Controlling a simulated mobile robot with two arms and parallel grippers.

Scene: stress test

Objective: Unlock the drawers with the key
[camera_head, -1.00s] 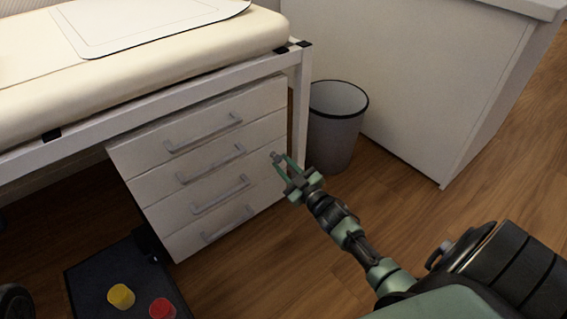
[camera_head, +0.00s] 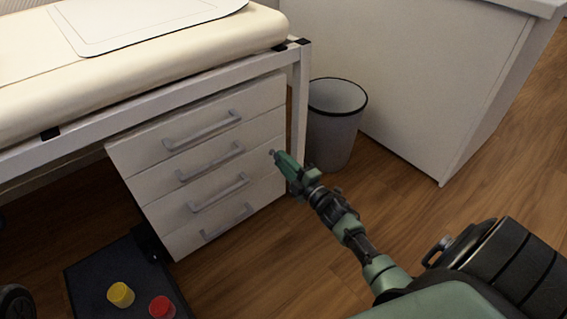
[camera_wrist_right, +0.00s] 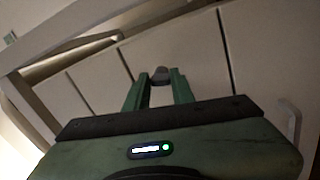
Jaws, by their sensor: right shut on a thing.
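The white drawer unit (camera_head: 200,155) stands under the padded table, with several drawers, each with a grey bar handle. All its drawers look closed. My right gripper (camera_head: 277,156) is at the right part of the drawer front, shut on a small grey piece, which I take to be the key (camera_wrist_right: 160,75). It sits between the fingertips in the wrist view (camera_wrist_right: 159,82). The key's tip is close to the drawer front; I cannot tell whether it touches or is in a lock. My left gripper is not in view.
A grey waste bin (camera_head: 334,130) stands right of the table leg (camera_head: 299,120). A white cabinet (camera_head: 420,90) is behind it. A dark platform (camera_head: 95,280) at lower left bears a yellow cup (camera_head: 120,295) and a red cup (camera_head: 162,308). The wooden floor (camera_head: 400,215) is clear at right.

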